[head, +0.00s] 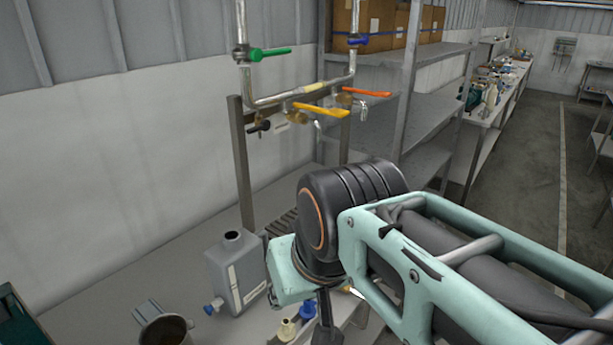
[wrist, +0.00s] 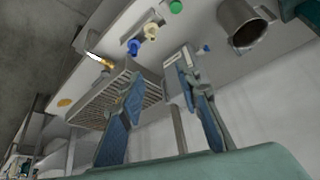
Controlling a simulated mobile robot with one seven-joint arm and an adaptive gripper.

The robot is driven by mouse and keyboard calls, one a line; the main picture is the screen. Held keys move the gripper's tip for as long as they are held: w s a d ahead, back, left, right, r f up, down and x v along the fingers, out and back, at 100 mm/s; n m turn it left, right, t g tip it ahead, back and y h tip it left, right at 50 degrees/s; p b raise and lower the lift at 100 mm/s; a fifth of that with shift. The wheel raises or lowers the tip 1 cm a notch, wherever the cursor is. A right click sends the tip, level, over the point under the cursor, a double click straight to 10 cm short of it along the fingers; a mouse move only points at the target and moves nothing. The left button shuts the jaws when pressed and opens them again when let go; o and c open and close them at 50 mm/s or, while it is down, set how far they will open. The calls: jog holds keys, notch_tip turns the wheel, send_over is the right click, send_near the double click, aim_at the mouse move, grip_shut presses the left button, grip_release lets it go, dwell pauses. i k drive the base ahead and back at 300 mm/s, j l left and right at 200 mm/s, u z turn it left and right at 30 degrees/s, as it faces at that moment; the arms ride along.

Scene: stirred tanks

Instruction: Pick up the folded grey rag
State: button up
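I cannot make out a folded grey rag in either view; my arm hides part of the bench in the head view. My gripper (wrist: 160,70) is open, with its two blue-grey fingers spread apart and nothing seen between them. It is over the bench, with the slatted grate and the grey jerrycan beyond its fingers in the wrist view. In the head view the gripper is mostly hidden behind my arm, with only a dark part showing below it.
A grey jerrycan (head: 235,275) with a blue tap stands on the bench (head: 110,284). A metal pot (head: 165,328) is at the front left. Blue (head: 307,308) and cream (head: 287,328) funnel-like pieces lie nearby. Pipes with coloured valve handles (head: 322,110) rise behind; shelves (head: 436,108) stand right.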

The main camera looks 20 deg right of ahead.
aim_at(149, 309)
jog(key=z, duration=0.85)
jog(key=u, duration=1.75)
